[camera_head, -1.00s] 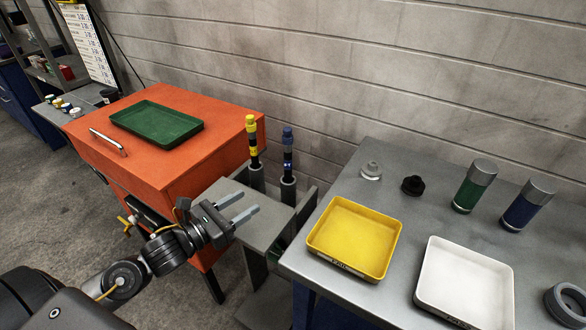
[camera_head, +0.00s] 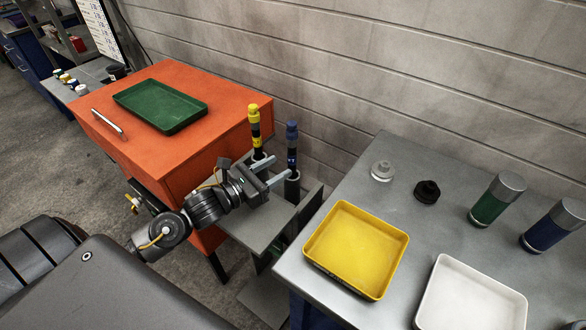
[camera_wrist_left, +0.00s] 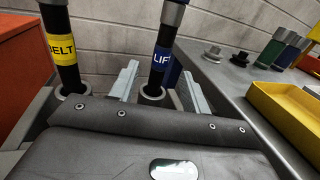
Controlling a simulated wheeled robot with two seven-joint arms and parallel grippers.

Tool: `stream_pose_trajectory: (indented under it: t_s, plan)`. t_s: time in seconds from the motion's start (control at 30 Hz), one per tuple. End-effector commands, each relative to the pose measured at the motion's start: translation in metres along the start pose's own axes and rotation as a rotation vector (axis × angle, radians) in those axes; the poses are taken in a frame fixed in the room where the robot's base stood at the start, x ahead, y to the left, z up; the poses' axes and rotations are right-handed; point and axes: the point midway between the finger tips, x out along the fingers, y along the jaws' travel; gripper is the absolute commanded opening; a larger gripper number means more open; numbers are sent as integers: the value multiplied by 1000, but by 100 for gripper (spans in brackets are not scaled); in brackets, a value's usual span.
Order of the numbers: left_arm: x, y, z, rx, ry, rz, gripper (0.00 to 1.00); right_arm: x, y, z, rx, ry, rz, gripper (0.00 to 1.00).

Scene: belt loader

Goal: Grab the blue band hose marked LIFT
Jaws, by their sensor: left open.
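The blue band hose (camera_head: 292,145) stands upright in a grey holder between the orange cabinet and the grey table. My right gripper is not in view.
The orange cabinet (camera_head: 220,105) with a green tray (camera_head: 120,97) is at the left. The grey table (camera_head: 345,170) at the right holds a yellow tray (camera_head: 318,268), a white tray (camera_head: 425,318), two small fittings and two cylinders. A wall is close behind the hoses.

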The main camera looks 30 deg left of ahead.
Motion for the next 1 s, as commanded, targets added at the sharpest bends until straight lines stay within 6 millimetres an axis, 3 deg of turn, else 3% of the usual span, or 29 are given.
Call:
stream_pose_trajectory:
  t_s: [0.27, 0.6, 0.9, 1.0]
  plan:
    - [13, -1, 1, 1, 0, -4, 47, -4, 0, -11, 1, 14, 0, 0]
    - [57, 0, 3, 0, -1, -4, 47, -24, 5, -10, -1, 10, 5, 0]
    - [62, -1, 0, 1, 1, -5, 47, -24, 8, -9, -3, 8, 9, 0]
    - [62, -1, 0, 1, 1, -4, 36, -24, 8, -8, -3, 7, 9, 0]
